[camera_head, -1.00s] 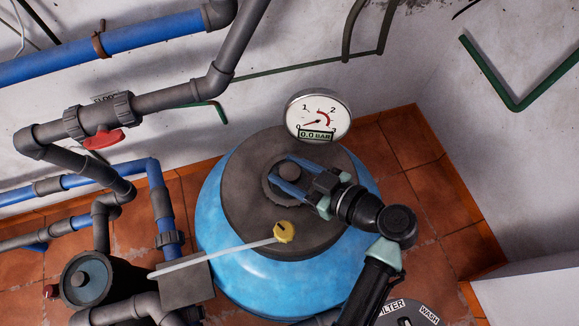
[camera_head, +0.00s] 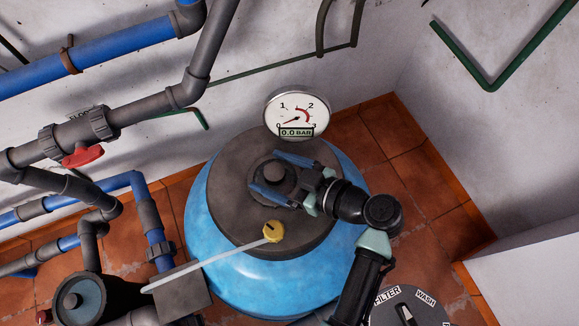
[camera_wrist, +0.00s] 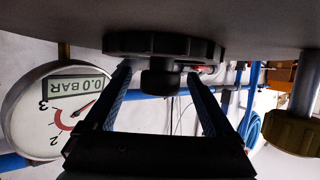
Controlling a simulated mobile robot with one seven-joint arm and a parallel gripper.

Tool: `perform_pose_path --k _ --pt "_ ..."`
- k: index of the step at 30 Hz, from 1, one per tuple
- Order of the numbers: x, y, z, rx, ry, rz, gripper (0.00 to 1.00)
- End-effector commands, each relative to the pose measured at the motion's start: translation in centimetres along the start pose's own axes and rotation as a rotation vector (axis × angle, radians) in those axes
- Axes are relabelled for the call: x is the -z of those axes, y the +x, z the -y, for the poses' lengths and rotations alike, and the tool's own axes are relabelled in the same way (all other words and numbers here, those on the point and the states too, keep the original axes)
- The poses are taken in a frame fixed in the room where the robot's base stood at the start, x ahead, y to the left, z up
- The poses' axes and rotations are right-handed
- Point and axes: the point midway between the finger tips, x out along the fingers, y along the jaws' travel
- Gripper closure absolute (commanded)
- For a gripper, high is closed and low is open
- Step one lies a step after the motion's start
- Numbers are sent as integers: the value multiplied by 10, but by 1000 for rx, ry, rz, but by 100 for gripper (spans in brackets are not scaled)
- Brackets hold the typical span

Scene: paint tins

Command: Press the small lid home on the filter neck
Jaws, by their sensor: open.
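The small lid (camera_head: 275,174) is a dark grey disc with a round knob, lying on the dark top of the blue filter tank (camera_head: 225,262). It also shows in the wrist view (camera_wrist: 160,82), flat against the dark top surface. I cannot tell whether it is fully seated; the neck under it is hidden. My gripper (camera_head: 266,173) is open, its two blue fingers spread on either side of the knob. In the wrist view my gripper (camera_wrist: 158,78) shows gaps between each finger and the knob, and nothing is held.
A pressure gauge (camera_head: 297,114) reading 0.0 bar stands close behind the lid. A yellow knob (camera_head: 272,232) with a pale rod (camera_head: 200,265) sits in front. Pipes with a red valve handle (camera_head: 82,157) run at left.

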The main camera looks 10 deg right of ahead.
Motion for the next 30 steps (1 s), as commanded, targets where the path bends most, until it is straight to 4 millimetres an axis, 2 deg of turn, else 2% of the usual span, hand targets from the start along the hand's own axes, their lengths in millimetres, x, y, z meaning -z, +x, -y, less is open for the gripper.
perform_pose_path --k 4,7,21,25,30 --pt "0 -2 0 -1 0 -1 11" --pt "0 -12 -1 -4 1 -1 11" --pt "1 -107 -1 -4 -1 -1 11" --pt "1 -123 -1 -3 -2 -2 11" --pt "1 -130 0 -2 -2 -2 11"
